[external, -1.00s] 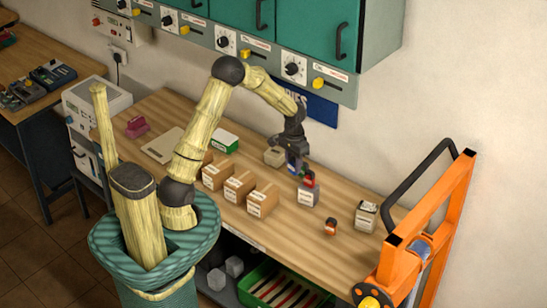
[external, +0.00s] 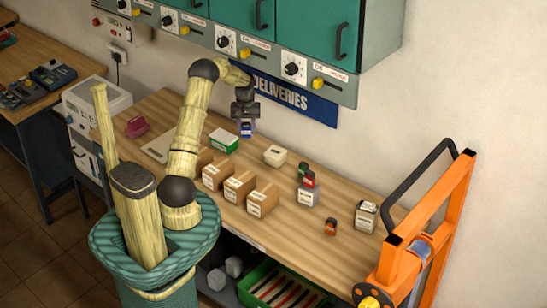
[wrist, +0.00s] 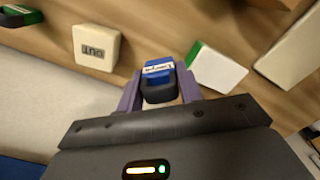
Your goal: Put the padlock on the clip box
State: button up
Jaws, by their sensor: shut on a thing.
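My gripper (external: 246,122) is shut on a small blue block with a white label and a black part, which looks like the padlock (wrist: 158,70). It is held above the bench, and the padlock also shows in the external view (external: 246,131). A green-and-white box (external: 223,141), which seems to be the clip box, lies on the bench just left of and below the padlock in the external view. In the wrist view this box (wrist: 217,70) is right of the fingers, apart from the padlock.
A cream block marked "OUT" (wrist: 97,47) sits on the other side; it also shows in the external view (external: 275,156). Several cardboard boxes (external: 239,186) line the front. A pale board (external: 160,148) and a pink object (external: 137,127) are at left. Cabinets (external: 298,68) overhang the back.

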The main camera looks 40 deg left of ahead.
jog(key=a+n, duration=0.2)
jog(key=a, duration=0.1)
jog(key=a+r+n+p, duration=0.1)
jog(key=a+n, duration=0.1)
jog(key=a, duration=0.2)
jog(key=s+a+n+p, duration=0.1)
jog(key=a, duration=0.3)
jog(key=shift+s+a+r+n, duration=0.15)
jog(key=shift+a+n, duration=0.1)
jog(key=shift+n, duration=0.15)
jog(key=p, duration=0.2)
send_over(224, 135)
jog(key=shift+s+f, duration=0.15)
jog(key=shift+f, duration=2.35)
jog(key=shift+f, duration=0.15)
jog(key=o, duration=1)
jog(key=shift+o, duration=0.2)
